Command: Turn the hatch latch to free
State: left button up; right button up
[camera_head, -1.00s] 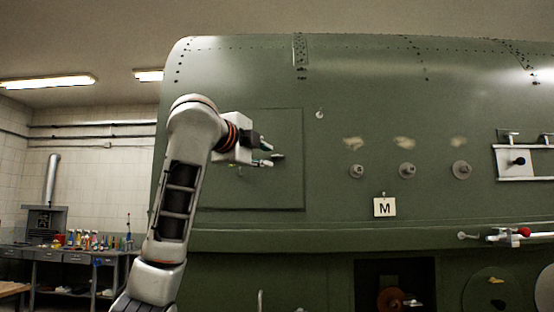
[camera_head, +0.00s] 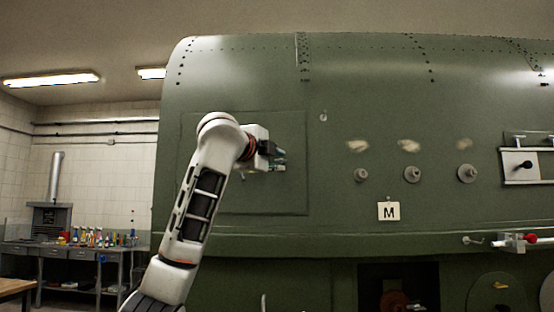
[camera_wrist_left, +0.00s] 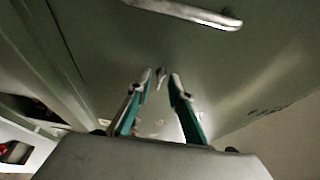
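The hatch (camera_head: 285,195) is a rectangular panel on the green fuselage. My left gripper (camera_head: 281,160) is in front of its right half, and the arm covers much of the panel. The wrist view shows two separated teal fingers (camera_wrist_left: 160,84); the gripper is open. A small metal piece (camera_wrist_left: 161,74), probably the latch, shows between the fingertips, with no clear contact on either side. I cannot tell its turn angle; in the head view the gripper hides it. A pale metal bar handle (camera_wrist_left: 190,12) crosses the top of the wrist view. My right gripper is not in view.
Several round knobs (camera_head: 412,174) and an "M" card (camera_head: 389,211) are right of the hatch. A workbench (camera_head: 62,255) with bottles stands at left.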

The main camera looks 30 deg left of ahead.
pick_arm(q)
grip_shut()
